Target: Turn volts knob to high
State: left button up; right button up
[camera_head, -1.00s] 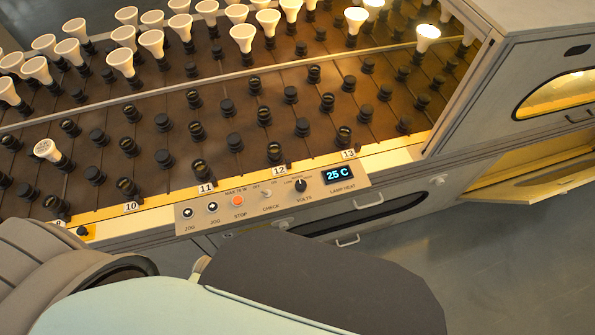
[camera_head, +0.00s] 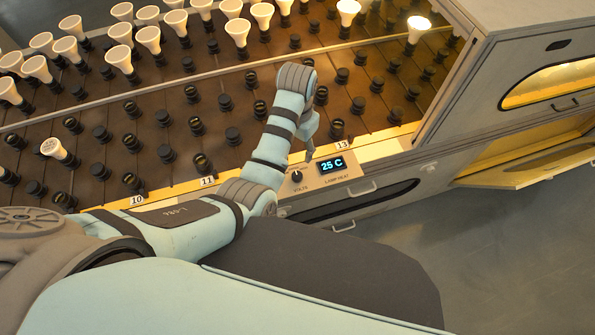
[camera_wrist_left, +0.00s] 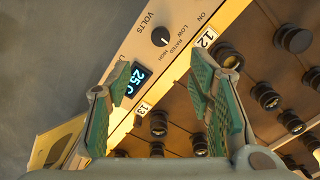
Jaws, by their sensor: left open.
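The volts knob (camera_head: 297,176) is a small black dial on the pale control panel, left of the blue 25 C display (camera_head: 332,165). In the left wrist view the knob (camera_wrist_left: 160,36) is near the top, with the words low, rated and high beside it. I cannot tell for sure which mark it points to. My left gripper (camera_head: 310,148) is above the panel, up and right of the knob. In the left wrist view its green-padded fingers (camera_wrist_left: 148,78) are apart and empty, and the knob lies beyond their tips, not touched. My right gripper is not in view.
A grey cabinet (camera_head: 540,50) stands at the right. My left forearm hides the panel's left part.

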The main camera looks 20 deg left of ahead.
aim_at(296, 176)
pick_arm(q)
notch_tip(296, 176, down, 14)
jog(key=b, duration=0.4)
jog(key=shift+f+b, duration=0.1)
jog(key=shift+b, duration=0.25)
jog(key=shift+s+a, duration=0.1)
jog(key=shift+c, duration=0.5)
grip_shut()
